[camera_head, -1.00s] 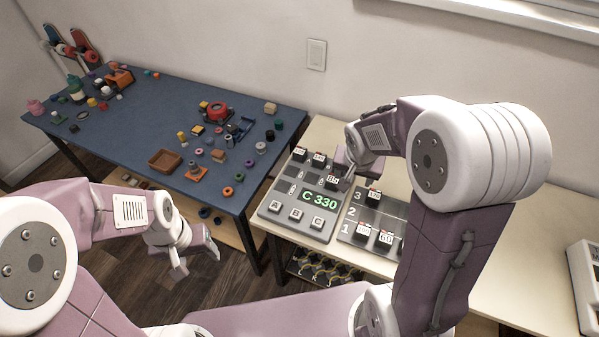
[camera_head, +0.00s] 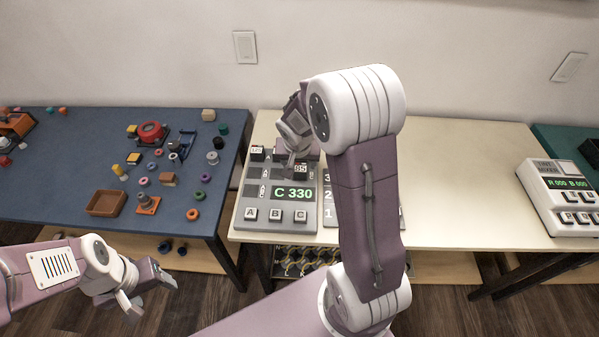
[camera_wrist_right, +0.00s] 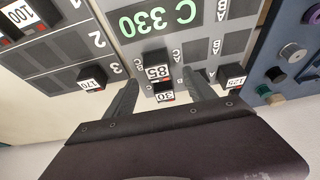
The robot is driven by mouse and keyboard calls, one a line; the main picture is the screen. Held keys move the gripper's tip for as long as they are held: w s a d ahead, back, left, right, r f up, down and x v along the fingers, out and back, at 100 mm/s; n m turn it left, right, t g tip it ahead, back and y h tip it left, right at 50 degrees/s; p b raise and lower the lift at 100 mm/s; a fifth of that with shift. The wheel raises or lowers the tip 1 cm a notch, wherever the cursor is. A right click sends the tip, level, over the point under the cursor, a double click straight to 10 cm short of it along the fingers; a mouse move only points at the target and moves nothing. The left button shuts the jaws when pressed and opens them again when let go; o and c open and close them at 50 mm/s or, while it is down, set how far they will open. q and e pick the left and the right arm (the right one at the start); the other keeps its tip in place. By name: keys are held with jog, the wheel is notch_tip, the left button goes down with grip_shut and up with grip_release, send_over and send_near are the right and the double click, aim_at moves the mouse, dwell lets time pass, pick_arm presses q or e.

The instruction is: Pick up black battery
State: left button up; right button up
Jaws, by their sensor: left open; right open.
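Black batteries with white number labels stand on the grey panel (camera_head: 262,225) reading "C 330". The one labelled 85 (camera_head: 300,172) also shows in the right wrist view (camera_wrist_right: 153,57). One labelled 30 (camera_wrist_right: 164,91) is beside it, and one labelled 125 (camera_head: 257,153) is at the panel's back left. My right gripper (camera_wrist_right: 163,90) is open above the panel. Its fingers lie on either side of the 85 and 30 batteries in the picture; I cannot tell whether they touch either. My left gripper (camera_head: 148,293) is open and empty, low at the left.
A second grey board (camera_wrist_right: 62,48) with rows 2 and 3 holds batteries labelled 100 and 170; my right arm partly hides it in the head view. The blue table (camera_head: 60,180) carries many small parts. The pale tabletop (camera_head: 460,190) is clear before the white device (camera_head: 560,200).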

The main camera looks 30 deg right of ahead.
aim_at(301, 167)
jog(key=b+x, duration=0.1)
jog(key=x, duration=0.4)
jog(key=shift+s+d, duration=0.1)
jog(key=shift+s, duration=0.05)
jog(key=shift+f, duration=0.15)
grip_shut()
jog(key=shift+r, duration=0.2)
